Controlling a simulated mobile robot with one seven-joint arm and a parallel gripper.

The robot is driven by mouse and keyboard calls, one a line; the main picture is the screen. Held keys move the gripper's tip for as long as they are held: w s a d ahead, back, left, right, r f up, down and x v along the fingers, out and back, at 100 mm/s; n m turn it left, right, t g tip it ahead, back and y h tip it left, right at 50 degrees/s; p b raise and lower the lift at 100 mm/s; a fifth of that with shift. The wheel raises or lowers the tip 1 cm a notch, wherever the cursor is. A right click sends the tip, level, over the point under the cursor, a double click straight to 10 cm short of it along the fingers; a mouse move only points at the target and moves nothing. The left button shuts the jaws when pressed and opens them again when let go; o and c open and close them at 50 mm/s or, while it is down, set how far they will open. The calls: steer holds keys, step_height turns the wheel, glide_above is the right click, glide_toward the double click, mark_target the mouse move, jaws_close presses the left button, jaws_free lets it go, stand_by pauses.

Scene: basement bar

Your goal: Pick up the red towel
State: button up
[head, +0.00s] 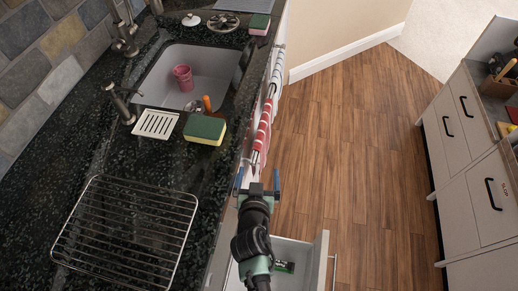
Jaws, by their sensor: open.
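A red towel (264,128) with white stripes hangs along the front of the counter, near the sink, in the head view. It is seen from above and at a steep angle, so most of its hanging length is hidden. My gripper (258,174) is open, with its two blue-tipped fingers apart. It is just below the towel in the picture, in front of the counter's front edge. I see nothing held in it. I cannot tell whether the fingers touch the towel.
An open drawer (318,262) sticks out below my arm. The dark counter (60,150) at left holds a sink (212,72), a sponge (205,129) and a wire rack (125,232). A drawer cabinet (470,150) stands at right. The wooden floor between is clear.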

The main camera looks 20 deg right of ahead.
steer(key=b+x, duration=0.4)
steer(key=x, duration=0.5)
steer(key=shift+b, duration=0.35)
steer(key=shift+w+f, duration=0.1)
